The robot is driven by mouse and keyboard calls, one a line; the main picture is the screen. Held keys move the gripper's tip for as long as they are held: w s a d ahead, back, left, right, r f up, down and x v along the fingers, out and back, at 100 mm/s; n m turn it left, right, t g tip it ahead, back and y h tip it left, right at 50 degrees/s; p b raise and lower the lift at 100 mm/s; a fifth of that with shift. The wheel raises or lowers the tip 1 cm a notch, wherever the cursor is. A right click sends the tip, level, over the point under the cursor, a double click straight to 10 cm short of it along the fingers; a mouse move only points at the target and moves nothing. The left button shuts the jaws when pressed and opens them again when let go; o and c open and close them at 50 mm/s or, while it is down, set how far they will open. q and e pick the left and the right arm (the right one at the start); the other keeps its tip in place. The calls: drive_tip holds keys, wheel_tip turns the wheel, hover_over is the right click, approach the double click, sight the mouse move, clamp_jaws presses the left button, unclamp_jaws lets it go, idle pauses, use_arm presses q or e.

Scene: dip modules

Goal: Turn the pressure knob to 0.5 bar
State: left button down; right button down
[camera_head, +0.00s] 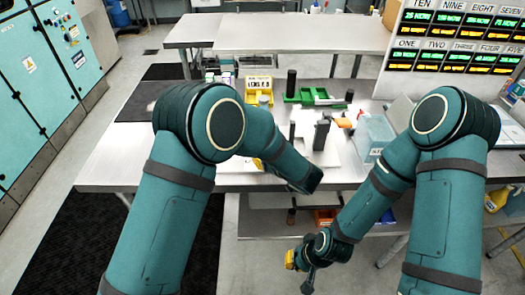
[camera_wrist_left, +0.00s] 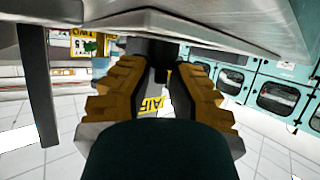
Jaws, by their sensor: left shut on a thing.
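In the left wrist view my left gripper (camera_wrist_left: 161,68) has its two ribbed yellow-brown fingers on either side of a dark, rounded part, the pressure knob (camera_wrist_left: 155,50), and is shut on it. The knob's scale and pointer cannot be read. A yellow label reading AIR (camera_wrist_left: 152,104) shows upside down between the fingers. In the head view my left arm reaches over the table's front edge, and its gripper is hidden. My right gripper (camera_head: 299,270) hangs low in front of the lower shelf, with one yellow finger pad showing; its opening is unclear.
A display board (camera_head: 455,40) stands at the back right. Teal cabinets (camera_head: 45,75) stand at left. The table's edge is close above my left gripper.

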use_arm(q)
drive_tip(key=shift+w+a+r, duration=0.1)
drive_tip(key=shift+w+r, duration=0.05)
drive_tip(key=shift+r, duration=0.05)
idle(0.3)
drive_tip(key=c, duration=0.7)
unclamp_jaws()
drive_tip(key=shift+w+f, duration=0.1)
drive_tip(key=shift+c, duration=0.2)
drive_tip(key=v, duration=0.7)
drive_tip(key=shift+s, duration=0.3)
drive_tip(key=shift+o, duration=0.5)
